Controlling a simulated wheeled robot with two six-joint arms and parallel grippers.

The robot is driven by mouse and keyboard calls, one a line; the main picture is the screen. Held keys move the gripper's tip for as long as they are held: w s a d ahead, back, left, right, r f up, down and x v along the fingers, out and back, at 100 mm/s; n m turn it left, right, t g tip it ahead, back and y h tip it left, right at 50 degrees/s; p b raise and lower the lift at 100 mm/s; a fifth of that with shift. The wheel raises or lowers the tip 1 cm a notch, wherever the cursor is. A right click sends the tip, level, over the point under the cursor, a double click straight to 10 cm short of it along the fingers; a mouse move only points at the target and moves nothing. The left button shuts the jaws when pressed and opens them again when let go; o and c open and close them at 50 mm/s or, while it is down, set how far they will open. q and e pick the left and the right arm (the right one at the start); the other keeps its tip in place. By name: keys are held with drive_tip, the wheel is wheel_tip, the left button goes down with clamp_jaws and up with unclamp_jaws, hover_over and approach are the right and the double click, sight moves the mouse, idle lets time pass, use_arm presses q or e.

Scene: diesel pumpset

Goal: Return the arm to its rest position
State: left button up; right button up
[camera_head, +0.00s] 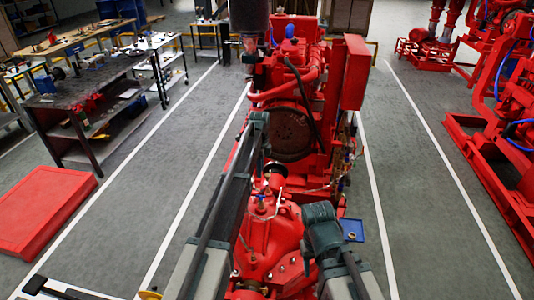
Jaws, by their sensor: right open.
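My left arm reaches in from the lower left, and its dark grey wrist end (258,125) is in front of the engine. I cannot make out the left fingers, so its jaw state is unclear. My right arm comes up from the bottom, right of centre. My right gripper (321,215) is open at its grey-green wrist end, over the right side of the red pump (270,235); its fingertips are not clearly seen. I see nothing held. The red diesel engine (292,130) stands behind the pump, partly hidden by my left arm.
Workbenches with tools, including a dark one (85,97), stand at the left. A low red platform (42,210) lies on the floor. A small blue tray (352,230) is beside the pump. Red machinery (505,110) stands at the right. Grey floor lanes on both sides are clear.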

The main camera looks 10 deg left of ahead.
use_arm(q)
drive_tip(key=shift+s, duration=0.1)
drive_tip(key=s+d+f+n+b, duration=0.3)
drive_tip(key=s+n, duration=0.1)
drive_tip(key=s, duration=0.9)
drive_tip(key=s+d+f+n+b, duration=0.3)
drive_tip(key=s+d+n, duration=0.1)
drive_tip(key=s, duration=0.9)
drive_tip(key=s+d+f+n+y+b, duration=0.1)
drive_tip(key=s+d+f+n+b, duration=0.3)
drive_tip(key=s, duration=0.9)
drive_tip(key=shift+n, duration=1.2)
